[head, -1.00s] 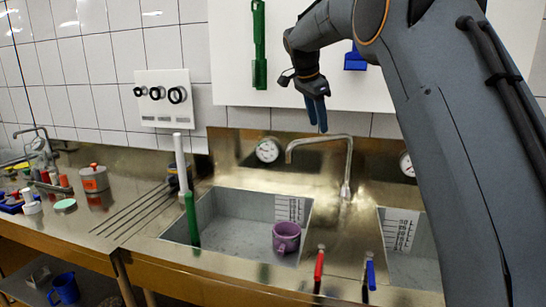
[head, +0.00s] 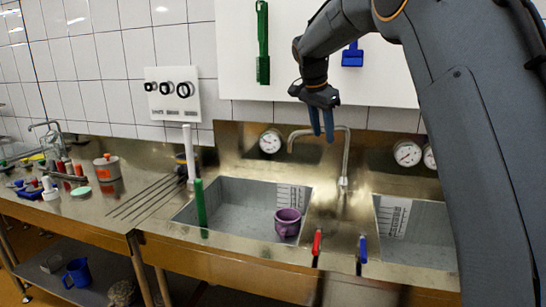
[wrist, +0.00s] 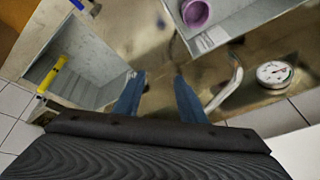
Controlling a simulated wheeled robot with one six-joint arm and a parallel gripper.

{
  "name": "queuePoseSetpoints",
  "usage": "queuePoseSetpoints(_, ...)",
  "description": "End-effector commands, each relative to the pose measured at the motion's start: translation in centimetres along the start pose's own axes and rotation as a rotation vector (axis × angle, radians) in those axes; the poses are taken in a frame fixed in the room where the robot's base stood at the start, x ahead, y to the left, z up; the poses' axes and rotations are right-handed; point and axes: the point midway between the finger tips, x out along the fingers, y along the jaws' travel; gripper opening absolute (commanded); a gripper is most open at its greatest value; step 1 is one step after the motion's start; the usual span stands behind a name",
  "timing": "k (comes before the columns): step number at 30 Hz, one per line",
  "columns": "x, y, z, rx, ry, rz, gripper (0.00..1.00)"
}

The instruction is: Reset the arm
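My gripper (head: 322,122) hangs from my raised arm, fingers pointing down, in front of the wall board and above the back edge of the sink unit. In the wrist view my gripper (wrist: 158,92) shows its two blue fingers apart, with nothing between them. The tap (head: 345,160) is just below and to the right of it in the head view. No object is held.
Red (head: 316,243) and blue (head: 363,249) handles rise from the front edge. A gauge (head: 271,141) is on the back panel. Counter items (head: 107,168) are far left.

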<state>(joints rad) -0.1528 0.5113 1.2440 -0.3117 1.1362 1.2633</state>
Motion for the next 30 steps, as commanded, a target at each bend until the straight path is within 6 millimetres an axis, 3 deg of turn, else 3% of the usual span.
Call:
queuePoseSetpoints(7, 2.8, 4.5, 2.6, -0.173, -0.059, 0.002, 0.37)
queuePoseSetpoints(11, 4.9, 8.6, 5.0, -0.310, -0.106, -0.005, 0.37)
queuePoseSetpoints(18, 8.8, 19.3, 11.9, -0.603, -0.201, -0.046, 0.37)
queuePoseSetpoints(24, 10.9, 29.0, 18.2, -0.817, -0.257, -0.090, 0.37)
queuePoseSetpoints(27, 11.5, 33.0, 20.8, -0.896, -0.275, -0.107, 0.37)
queuePoseSetpoints(30, 11.8, 35.7, 22.6, -0.950, -0.285, -0.119, 0.37)
